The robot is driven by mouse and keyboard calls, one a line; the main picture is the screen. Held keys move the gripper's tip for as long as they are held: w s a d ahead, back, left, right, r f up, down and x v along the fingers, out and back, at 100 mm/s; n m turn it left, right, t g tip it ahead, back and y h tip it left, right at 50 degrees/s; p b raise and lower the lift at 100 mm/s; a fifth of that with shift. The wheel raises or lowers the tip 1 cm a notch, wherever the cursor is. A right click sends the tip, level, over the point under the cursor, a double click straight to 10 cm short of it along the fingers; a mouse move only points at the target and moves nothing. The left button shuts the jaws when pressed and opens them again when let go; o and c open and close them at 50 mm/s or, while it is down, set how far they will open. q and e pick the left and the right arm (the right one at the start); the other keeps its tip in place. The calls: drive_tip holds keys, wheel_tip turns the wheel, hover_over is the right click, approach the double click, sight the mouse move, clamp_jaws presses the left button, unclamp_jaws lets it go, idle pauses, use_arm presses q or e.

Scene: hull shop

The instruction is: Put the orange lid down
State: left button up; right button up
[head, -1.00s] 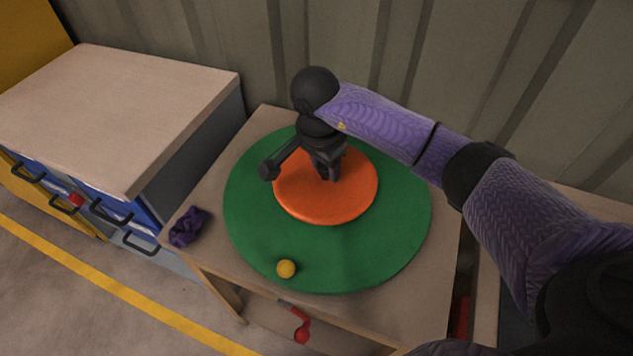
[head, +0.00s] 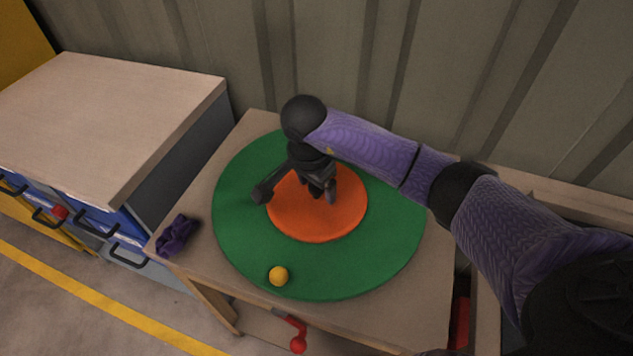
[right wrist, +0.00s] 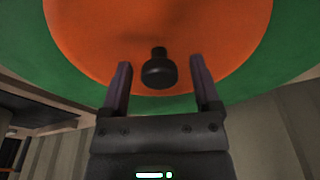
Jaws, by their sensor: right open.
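The orange lid (head: 300,222), a flat round disc, lies on the round green mat or board (head: 380,263) on the wooden table. Its black knob (right wrist: 158,72) shows in the right wrist view between the two finger tips, with a gap on each side; in the head view the gripper hides it. My right gripper (head: 324,194) is open above the middle of the lid, coming in from the right; its spread fingers (right wrist: 160,82) also show in the right wrist view. My left gripper is out of view.
A yellow ball (head: 278,276) sits on the green disc near its front edge. A purple cloth (head: 177,236) lies at the table's left corner. A drawer cabinet (head: 110,120) stands left, and a ribbed wall (head: 330,60) rises behind. A red-ended object (head: 297,342) shows below the table's front edge.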

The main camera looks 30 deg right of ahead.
sight(310, 193)
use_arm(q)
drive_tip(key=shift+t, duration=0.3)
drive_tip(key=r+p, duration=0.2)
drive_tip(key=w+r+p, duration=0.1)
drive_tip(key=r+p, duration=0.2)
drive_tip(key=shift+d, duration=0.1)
use_arm(e)
wheel_tip(310, 193, up, 12)
drive_tip(key=a, duration=0.1)
drive_tip(key=shift+s+a, duration=0.3)
drive_tip(key=shift+a, duration=0.05)
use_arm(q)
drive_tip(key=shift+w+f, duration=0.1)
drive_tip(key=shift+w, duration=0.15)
